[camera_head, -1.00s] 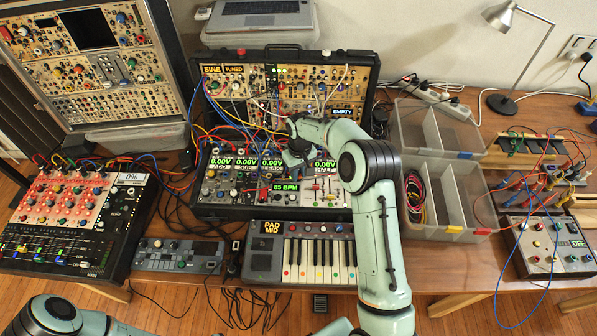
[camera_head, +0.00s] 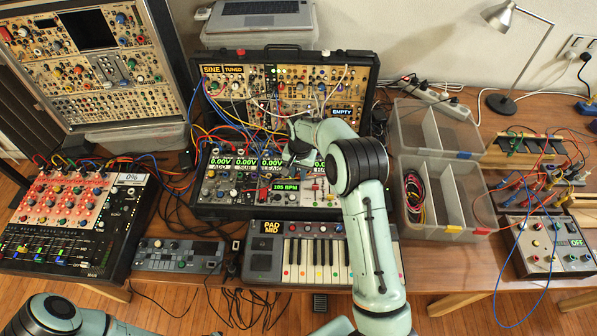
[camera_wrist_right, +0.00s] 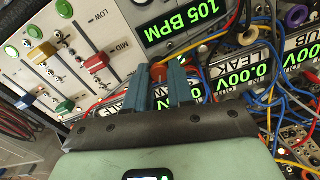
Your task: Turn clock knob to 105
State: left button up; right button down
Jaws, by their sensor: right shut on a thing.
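The clock display (camera_head: 285,187) on the centre synth's lower panel reads 105 BPM. It also shows upside down in the right wrist view (camera_wrist_right: 183,22). My right gripper (camera_wrist_right: 170,78) is shut on the clock knob beside that display. Its two blue-grey fingers hide most of the knob; only a bit of red (camera_wrist_right: 159,71) shows between them. In the head view, my right arm reaches over the panel and covers part of it. My left gripper is out of view.
Several patch cables (camera_head: 228,123) hang close around the right gripper. Sliders with coloured caps (camera_wrist_right: 97,63) stand near the fingers. A small keyboard (camera_head: 300,262) lies in front of the synth; a clear divided box (camera_head: 450,215) stands right of my arm.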

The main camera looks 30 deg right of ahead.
jog(key=shift+m, duration=0.4)
jog(key=c, duration=1)
grip_release()
jog(key=shift+r, duration=0.1)
jog(key=r, duration=1.3)
jog(key=shift+s+d+r+p, duration=0.1)
jog(key=shift+s+p, duration=0.1)
jog(key=shift+p, duration=0.15)
